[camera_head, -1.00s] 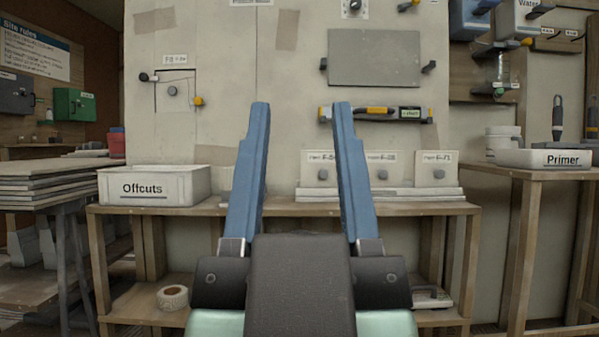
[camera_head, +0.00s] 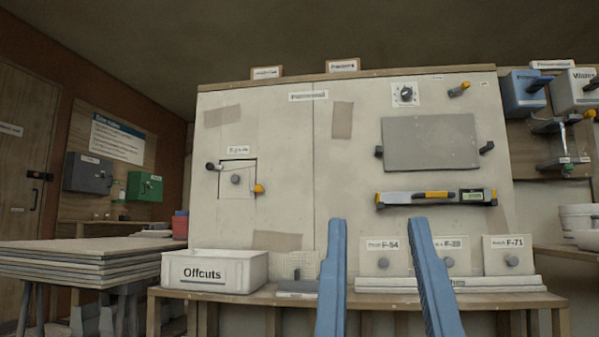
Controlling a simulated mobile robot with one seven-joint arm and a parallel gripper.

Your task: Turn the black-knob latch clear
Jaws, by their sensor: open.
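A small square hatch (camera_head: 238,180) with a grey round knob is set in the pale plasterboard wall at left. A latch with a black knob (camera_head: 210,166) sits at its upper left edge, its thin arm reaching right to the hatch. A second latch with a yellow knob (camera_head: 259,188) sits at the hatch's right edge. My gripper (camera_head: 378,222) is open and empty, its two blue fingers pointing up at the lower middle. It is to the right of and below the hatch in the picture, touching neither latch.
A grey panel (camera_head: 430,143) with dark clips and a yellow-and-grey level (camera_head: 435,197) are on the wall at right. A white Offcuts bin (camera_head: 214,272) and labelled patch blocks (camera_head: 508,255) stand on the wooden bench (camera_head: 255,300) below. Stacked boards (camera_head: 90,262) lie at left.

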